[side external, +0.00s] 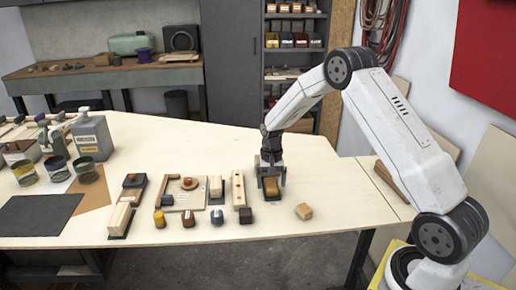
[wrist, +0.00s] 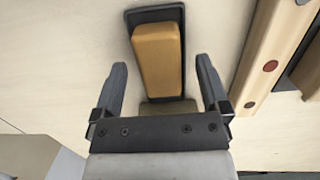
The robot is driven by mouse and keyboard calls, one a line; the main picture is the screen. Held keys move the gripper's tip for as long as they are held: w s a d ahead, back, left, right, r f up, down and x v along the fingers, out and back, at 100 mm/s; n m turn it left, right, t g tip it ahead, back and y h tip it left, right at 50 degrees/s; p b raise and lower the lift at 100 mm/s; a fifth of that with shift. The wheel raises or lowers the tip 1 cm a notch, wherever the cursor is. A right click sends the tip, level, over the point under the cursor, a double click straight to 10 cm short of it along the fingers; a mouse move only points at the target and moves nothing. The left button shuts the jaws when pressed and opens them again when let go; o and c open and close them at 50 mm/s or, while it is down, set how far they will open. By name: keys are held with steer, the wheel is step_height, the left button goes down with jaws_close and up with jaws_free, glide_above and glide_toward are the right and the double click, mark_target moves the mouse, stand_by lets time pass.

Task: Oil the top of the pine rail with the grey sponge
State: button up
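My gripper (side external: 270,180) is open and points down over a yellow-tan block on a dark base (side external: 270,190). In the wrist view the fingers (wrist: 161,68) stand apart on either side of this block (wrist: 158,60), with nothing clamped between them. A pale wooden rail with dark round spots (side external: 238,188) lies just left of my gripper in the side view; it shows at the right in the wrist view (wrist: 264,68) and looks like the pine rail.
Open tins (side external: 86,169) and a grey can (side external: 91,138) stand at left. The table behind my gripper is clear.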

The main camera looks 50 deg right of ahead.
mark_target(270, 184)
steer(key=shift+w+d+r, duration=0.1)
steer(key=shift+r, duration=1.2)
steer(key=shift+w+d+r, duration=0.15)
steer(key=shift+r, duration=1.15)
steer(key=shift+w+d+r, duration=0.1)
steer(key=shift+r, duration=1.2)
steer(key=shift+a, duration=0.1)
steer(key=shift+s+a+r, duration=0.1)
steer(key=shift+s+a, duration=0.15)
steer(key=shift+a, duration=0.2)
steer(key=s+a+r+n+t+h, duration=0.1)
steer(key=s+a+n+t, duration=0.2)
steer(key=s+a+n, duration=0.6)
steer(key=s+a, duration=0.6)
steer(key=s, duration=0.3)
steer(key=shift+s+a+t, duration=0.15)
steer(key=shift+s+t, duration=0.1)
steer(key=shift+t, duration=0.05)
steer(key=shift+w, duration=0.1)
